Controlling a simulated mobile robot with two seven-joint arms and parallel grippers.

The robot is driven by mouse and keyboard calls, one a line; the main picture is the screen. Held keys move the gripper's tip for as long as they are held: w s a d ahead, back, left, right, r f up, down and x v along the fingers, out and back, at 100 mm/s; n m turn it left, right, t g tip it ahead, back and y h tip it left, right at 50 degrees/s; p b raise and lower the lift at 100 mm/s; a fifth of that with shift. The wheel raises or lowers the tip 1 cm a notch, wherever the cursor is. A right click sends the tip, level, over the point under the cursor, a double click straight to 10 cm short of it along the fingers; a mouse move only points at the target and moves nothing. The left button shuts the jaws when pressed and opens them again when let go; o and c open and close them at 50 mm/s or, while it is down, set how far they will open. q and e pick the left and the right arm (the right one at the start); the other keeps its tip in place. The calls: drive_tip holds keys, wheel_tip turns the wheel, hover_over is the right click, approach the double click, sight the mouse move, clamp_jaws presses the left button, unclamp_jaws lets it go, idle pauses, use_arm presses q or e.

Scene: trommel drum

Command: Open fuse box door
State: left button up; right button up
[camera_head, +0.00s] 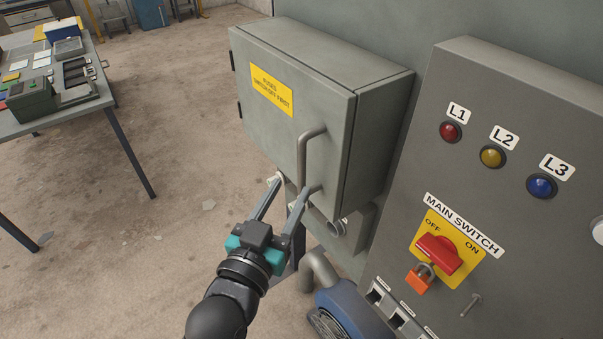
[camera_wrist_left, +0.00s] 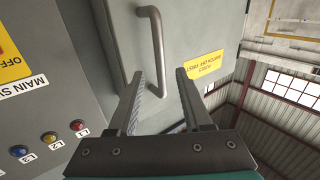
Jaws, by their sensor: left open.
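The grey fuse box (camera_head: 335,80) hangs in the upper middle of the head view. Its door (camera_head: 265,120) is shut and carries a yellow label (camera_head: 271,90). A bent grey bar handle (camera_head: 303,160) sits at the door's right side. My left gripper (camera_head: 294,184) is open and empty just below the door, with one finger close to the handle's lower end. In the left wrist view the handle (camera_wrist_left: 157,50) lies ahead of the open fingers (camera_wrist_left: 157,80), nearer the left finger. I cannot tell if they touch. My right gripper is not in view.
A grey panel (camera_head: 500,120) stands right of the box, with lamps and a red main switch (camera_head: 438,254) at OFF, with an orange padlock (camera_head: 419,280). A blue motor (camera_head: 345,312) sits below.

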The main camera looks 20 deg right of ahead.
sight(300, 172)
use_arm(q)
drive_tip(key=b+x, duration=0.2)
drive_tip(key=x, duration=0.3)
drive_tip(key=shift+w+d+f, duration=0.1)
drive_tip(key=shift+w+d, duration=0.1)
drive_tip(key=shift+w, duration=0.15)
drive_tip(key=shift+w+d+b, duration=0.45)
drive_tip(key=shift+w+b, duration=0.1)
clamp_jaws()
idle(0.7)
